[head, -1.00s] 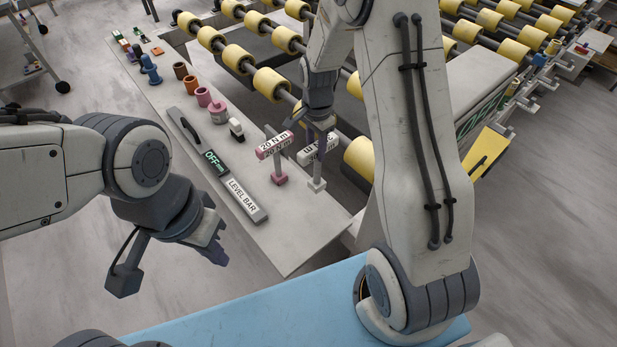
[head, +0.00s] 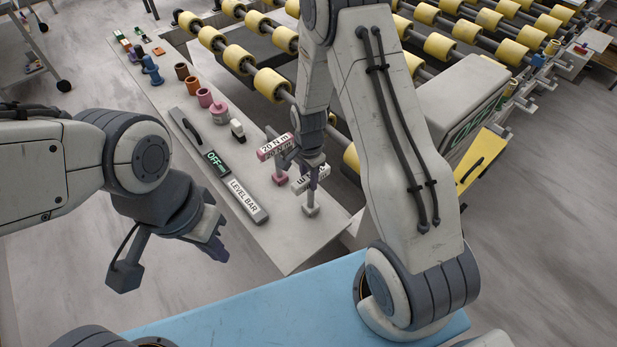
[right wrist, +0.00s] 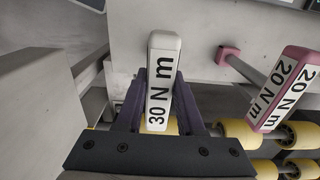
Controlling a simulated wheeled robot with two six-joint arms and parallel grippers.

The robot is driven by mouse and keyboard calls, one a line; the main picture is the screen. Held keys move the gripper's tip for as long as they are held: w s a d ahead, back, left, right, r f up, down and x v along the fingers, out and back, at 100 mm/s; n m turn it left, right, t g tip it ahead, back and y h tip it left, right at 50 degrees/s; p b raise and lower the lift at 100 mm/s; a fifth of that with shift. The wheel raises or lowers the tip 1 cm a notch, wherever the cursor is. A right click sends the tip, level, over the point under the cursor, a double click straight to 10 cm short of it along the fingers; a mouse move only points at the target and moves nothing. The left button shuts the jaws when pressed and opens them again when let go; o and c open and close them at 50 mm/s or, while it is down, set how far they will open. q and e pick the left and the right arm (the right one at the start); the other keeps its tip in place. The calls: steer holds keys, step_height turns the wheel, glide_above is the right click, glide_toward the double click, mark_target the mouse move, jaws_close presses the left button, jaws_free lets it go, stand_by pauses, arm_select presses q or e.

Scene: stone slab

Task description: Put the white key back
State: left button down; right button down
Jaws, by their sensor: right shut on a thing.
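The white key (head: 311,196) is a T-shaped tool with a white head, shaft and foot. My right gripper (head: 312,166) is shut on its head from above, and the key hangs upright over the front part of the stone slab (head: 290,245). I cannot tell whether its foot touches the slab. In the right wrist view the white key (right wrist: 163,75) reads "30 N m" and sits between the fingers of my right gripper (right wrist: 158,92). My left gripper (head: 214,243) is away to the left of the slab, with no object visible in it; its finger gap is unclear.
A pink 20 N m key (head: 275,147) stands close behind and left of the white key; it also shows in the right wrist view (right wrist: 286,88). A level bar (head: 248,201), a black-and-white block (head: 237,129) and several cylinders line the slab. Yellow conveyor rollers (head: 272,84) lie behind.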

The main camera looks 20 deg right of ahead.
steer(key=c, duration=0.5)
jaws_free()
steer(key=shift+f, duration=0.1)
step_height(320, 180, up, 12)
steer(key=b, duration=0.2)
steer(key=s+a+r+n, duration=0.7)
steer(key=s+a+n, duration=0.2)
steer(key=a, duration=0.1)
steer(key=s+a+n, duration=0.1)
steer(key=s+n, duration=0.3)
steer(key=s, duration=0.1)
steer(key=s+a+r+n, duration=0.1)
steer(key=s+n, duration=0.3)
steer(key=s+a+r+n+y, duration=0.1)
steer(key=s+n, duration=0.3)
steer(key=s, duration=0.1)
steer(key=shift+s+a+r, duration=0.25)
steer(key=shift+s+a, duration=0.05)
steer(key=shift+a, duration=0.05)
